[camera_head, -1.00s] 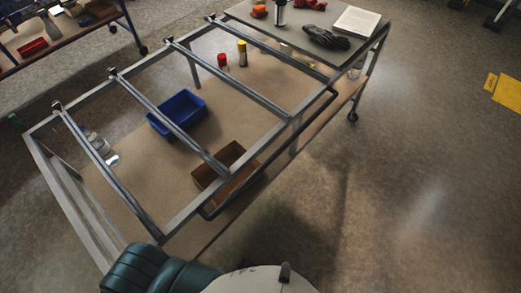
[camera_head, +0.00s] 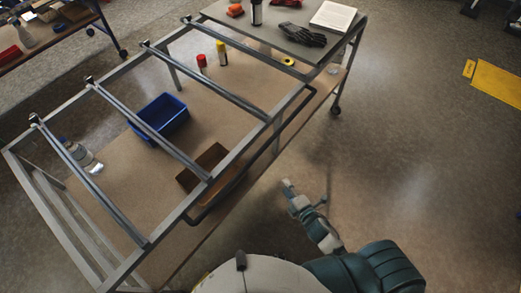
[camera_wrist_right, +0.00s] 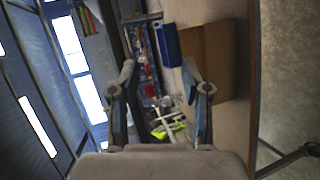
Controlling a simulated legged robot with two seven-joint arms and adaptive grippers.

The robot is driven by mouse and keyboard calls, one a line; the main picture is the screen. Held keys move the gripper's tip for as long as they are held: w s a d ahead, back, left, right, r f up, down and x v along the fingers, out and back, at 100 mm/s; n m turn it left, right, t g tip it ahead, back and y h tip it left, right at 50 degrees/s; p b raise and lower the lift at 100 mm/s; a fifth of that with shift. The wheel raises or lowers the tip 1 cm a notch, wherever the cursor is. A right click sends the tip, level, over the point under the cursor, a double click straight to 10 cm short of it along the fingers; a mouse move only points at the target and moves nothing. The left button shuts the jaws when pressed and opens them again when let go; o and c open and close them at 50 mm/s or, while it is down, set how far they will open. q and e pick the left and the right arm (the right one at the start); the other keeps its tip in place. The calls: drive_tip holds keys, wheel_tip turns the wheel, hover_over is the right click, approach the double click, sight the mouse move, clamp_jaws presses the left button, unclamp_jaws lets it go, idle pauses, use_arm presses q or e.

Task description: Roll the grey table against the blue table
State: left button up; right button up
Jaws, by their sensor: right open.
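The grey table (camera_head: 165,222) is a wheeled metal frame with crossbars, a wooden lower shelf and a grey top at its far end. It stands ahead and to the left, with a dark handle bar (camera_head: 235,178) along its near side. The blue table (camera_head: 62,39) shows partly at the top left, with a floor gap between the two. My right gripper (camera_head: 289,188) is beside the near side of the grey table, apart from the handle bar. In the right wrist view, the right gripper (camera_wrist_right: 158,85) is open with nothing between its fingers. My left gripper is out of view.
A blue bin (camera_head: 158,119), a cardboard box (camera_head: 203,167), spray cans (camera_head: 221,54) and a bottle (camera_head: 80,155) stand on the lower shelf. Black gloves (camera_head: 300,34) and papers (camera_head: 333,16) lie on the grey top. A yellow floor sign (camera_head: 498,85) lies right.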

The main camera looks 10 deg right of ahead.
drive_tip(key=n+t+y, duration=0.1)
drive_tip(key=n, duration=0.1)
approach(260, 152)
drive_tip(key=x, duration=0.7)
drive_tip(key=d+f+x, duration=0.1)
drive_tip(key=x, duration=0.2)
drive_tip(key=shift+w+p, duration=0.2)
drive_tip(key=shift+p, duration=0.15)
drive_tip(key=shift+w+a+f, duration=0.1)
drive_tip(key=shift+w+a, duration=0.1)
drive_tip(key=shift+a, duration=0.45)
drive_tip(key=shift+c, duration=0.9)
drive_tip(key=shift+d, duration=0.1)
clamp_jaws()
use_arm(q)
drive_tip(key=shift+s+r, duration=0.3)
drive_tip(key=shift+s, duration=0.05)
use_arm(e)
drive_tip(key=shift+d, duration=0.15)
